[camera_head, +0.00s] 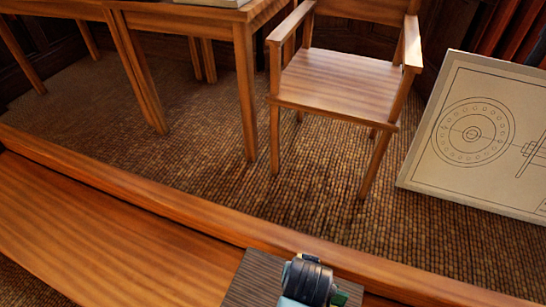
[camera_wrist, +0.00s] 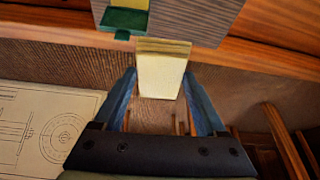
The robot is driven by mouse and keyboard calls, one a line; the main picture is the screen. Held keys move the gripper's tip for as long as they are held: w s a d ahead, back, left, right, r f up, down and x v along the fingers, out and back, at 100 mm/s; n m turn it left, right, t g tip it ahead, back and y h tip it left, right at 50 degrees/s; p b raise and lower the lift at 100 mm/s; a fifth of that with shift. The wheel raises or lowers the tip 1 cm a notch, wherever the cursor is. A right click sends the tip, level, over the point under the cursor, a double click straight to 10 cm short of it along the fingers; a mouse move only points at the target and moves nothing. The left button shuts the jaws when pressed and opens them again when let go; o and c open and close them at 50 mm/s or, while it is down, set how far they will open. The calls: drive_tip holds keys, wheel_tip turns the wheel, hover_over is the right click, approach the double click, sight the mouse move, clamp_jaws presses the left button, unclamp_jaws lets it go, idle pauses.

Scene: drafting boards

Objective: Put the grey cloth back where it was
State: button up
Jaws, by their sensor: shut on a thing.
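In the wrist view my gripper (camera_wrist: 160,88) has its two blue fingers on either side of a pale cream piece (camera_wrist: 160,76) with a brownish striped upper edge, and it is shut on this piece. I see no clearly grey cloth in either view. Just beyond the held piece is a grey-brown wood-grained surface (camera_wrist: 190,20). A green tray-like part (camera_wrist: 124,20) with yellow in it lies on that surface. In the head view only my dark wrist shows at the bottom, over the same grey-brown surface (camera_head: 247,280); the fingers and the held piece are hidden.
A long wooden bench top (camera_head: 110,245) with a raised rail crosses the foreground. Beyond it stand a wooden armchair (camera_head: 340,78) and a wooden table (camera_head: 195,22) on a woven floor. A drawing board (camera_head: 470,135) leans at the right. Open floor (camera_head: 200,170) lies between.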

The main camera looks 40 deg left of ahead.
drive_tip(key=a+f+n+y+b, duration=0.1)
drive_tip(key=a+f+n+b, duration=0.2)
drive_tip(key=a+f+b, duration=0.95)
drive_tip(key=b, duration=0.2)
approach(268, 281)
drive_tip(key=shift+n+g, duration=0.3)
drive_tip(key=x, duration=0.6)
drive_tip(key=shift+w+r, duration=0.15)
drive_tip(key=shift+w, duration=0.1)
drive_tip(key=shift+p, duration=0.3)
drive_tip(key=o, duration=1.1)
drive_tip(key=shift+o, duration=0.2)
